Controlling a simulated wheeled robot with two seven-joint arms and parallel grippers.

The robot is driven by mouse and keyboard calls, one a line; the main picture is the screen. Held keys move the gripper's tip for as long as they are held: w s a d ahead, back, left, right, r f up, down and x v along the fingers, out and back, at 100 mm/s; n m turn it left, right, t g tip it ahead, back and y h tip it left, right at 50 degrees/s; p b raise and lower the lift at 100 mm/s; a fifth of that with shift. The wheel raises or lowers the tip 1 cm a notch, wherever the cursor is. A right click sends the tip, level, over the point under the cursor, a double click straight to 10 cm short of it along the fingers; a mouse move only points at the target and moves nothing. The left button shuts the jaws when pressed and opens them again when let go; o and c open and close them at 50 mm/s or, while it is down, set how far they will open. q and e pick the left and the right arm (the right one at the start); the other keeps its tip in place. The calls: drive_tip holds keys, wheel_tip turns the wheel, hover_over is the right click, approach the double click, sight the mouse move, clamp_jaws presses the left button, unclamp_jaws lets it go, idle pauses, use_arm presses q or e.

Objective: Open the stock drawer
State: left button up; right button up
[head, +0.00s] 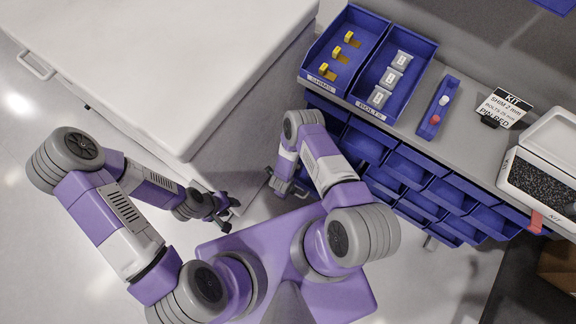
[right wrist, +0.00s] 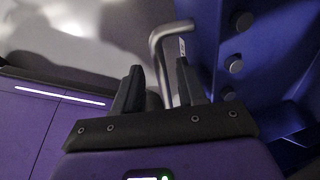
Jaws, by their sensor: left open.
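A grey bent bar handle (right wrist: 168,62) shows in the right wrist view beside a blue panel (right wrist: 255,60) with round bolt heads. Its lower end lies between the two fingers of my right gripper (right wrist: 158,88), which stand apart; whether either finger touches it I cannot tell. In the head view my right gripper (head: 287,187) is low at the left end of the blue bin rack (head: 410,165). My left gripper (head: 224,212) is open and empty near the corner of the white cabinet. No front is readable as the stock drawer.
The large white cabinet (head: 170,60) fills the upper left and has a bar handle (head: 36,66). The grey counter (head: 420,100) carries blue trays (head: 395,75), a small blue holder (head: 438,107), a kit sign (head: 498,107) and a white case (head: 545,165). Floor is clear at lower left.

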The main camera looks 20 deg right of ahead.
drive_tip(key=shift+r, duration=0.1)
wheel_tip(320, 180, up, 7)
drive_tip(key=a+p, duration=0.1)
drive_tip(key=p, duration=0.2)
drive_tip(key=shift+s+r, duration=0.15)
drive_tip(key=shift+s, duration=0.3)
drive_tip(key=shift+s+a, duration=0.1)
